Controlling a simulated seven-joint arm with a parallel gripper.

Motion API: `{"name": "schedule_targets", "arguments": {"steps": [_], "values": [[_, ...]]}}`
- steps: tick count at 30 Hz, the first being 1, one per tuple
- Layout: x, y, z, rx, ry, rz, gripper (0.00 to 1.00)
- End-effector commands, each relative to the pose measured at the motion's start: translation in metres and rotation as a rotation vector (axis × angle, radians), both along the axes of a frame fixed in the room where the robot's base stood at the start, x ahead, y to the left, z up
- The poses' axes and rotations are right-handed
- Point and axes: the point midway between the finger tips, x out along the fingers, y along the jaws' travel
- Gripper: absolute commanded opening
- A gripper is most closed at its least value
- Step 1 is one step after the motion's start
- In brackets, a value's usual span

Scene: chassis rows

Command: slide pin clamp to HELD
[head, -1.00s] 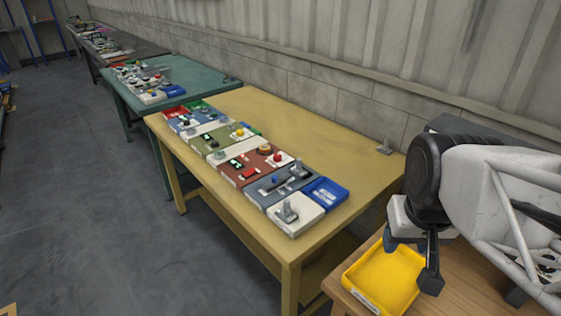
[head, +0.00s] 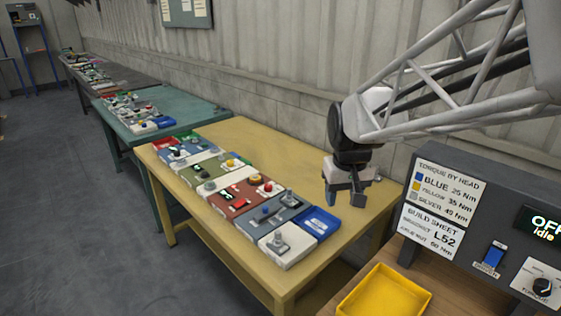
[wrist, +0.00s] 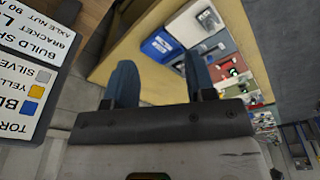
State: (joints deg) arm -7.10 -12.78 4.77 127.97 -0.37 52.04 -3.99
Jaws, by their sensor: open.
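My gripper (head: 345,194) hangs over the right side of the yellow table, beyond the blue tray, with its jaws open and empty. In the wrist view its two blue fingers (wrist: 162,78) stand apart. A white block (head: 283,257) at the near end of the row carries a grey metal fitting (head: 278,243) that may be the pin clamp. A blue-grey panel (head: 287,215) behind it carries small parts, including a blue knob. No HELD marking can be read. The white block also shows in the wrist view (wrist: 184,27), apart from the fingers.
A blue tray (head: 322,217) sits beside the panels. More panels run along the yellow table (head: 195,229) to a green table (head: 117,137). A yellow tray (head: 428,299) stands at near right, before a dark control box (head: 455,248) with labels, a switch and a dial.

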Motion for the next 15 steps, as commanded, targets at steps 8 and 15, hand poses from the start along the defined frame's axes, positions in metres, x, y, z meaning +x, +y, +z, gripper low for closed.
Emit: {"name": "schedule_targets", "arguments": {"steps": [8,15], "values": [[0.061,0.03,-0.018,-0.006,0.028,0.059,0.5],[0.11,0.058,-0.038,-0.011,0.049,0.111,0.5]]}}
